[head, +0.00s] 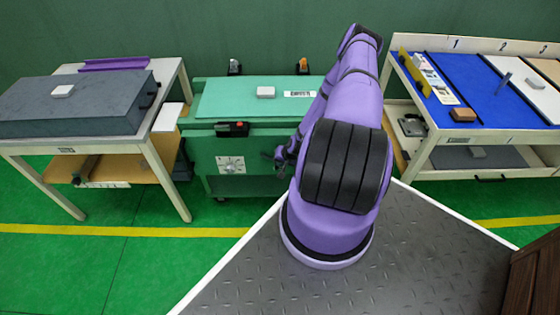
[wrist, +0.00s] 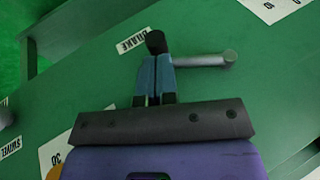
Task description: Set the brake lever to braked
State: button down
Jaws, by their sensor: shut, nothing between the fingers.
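The brake lever (wrist: 200,60) is a grey rod on a green panel in the wrist view. Its rounded right end is at the panel, and a black knob (wrist: 155,42) shows at its left end. A white BRAKE label (wrist: 136,38) is just left of the knob. My gripper (wrist: 154,66) is shut and empty, its blue-grey fingertips right at the knob and the rod's left end. I cannot tell whether they touch. In the head view my gripper (head: 281,157) is at the front of the green cart (head: 222,146), where the lever cannot be made out.
A dial plate (head: 231,165) and a red-and-black device (head: 232,129) are on the cart's front. A table with a grey box (head: 75,105) stands left. A blue-topped workbench (head: 465,88) stands right. Green floor is clear at front left.

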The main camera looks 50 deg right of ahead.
notch_tip(320, 180, down, 2)
jog(key=shift+f, duration=0.1)
jog(key=shift+r, duration=0.2)
dwell(0.3)
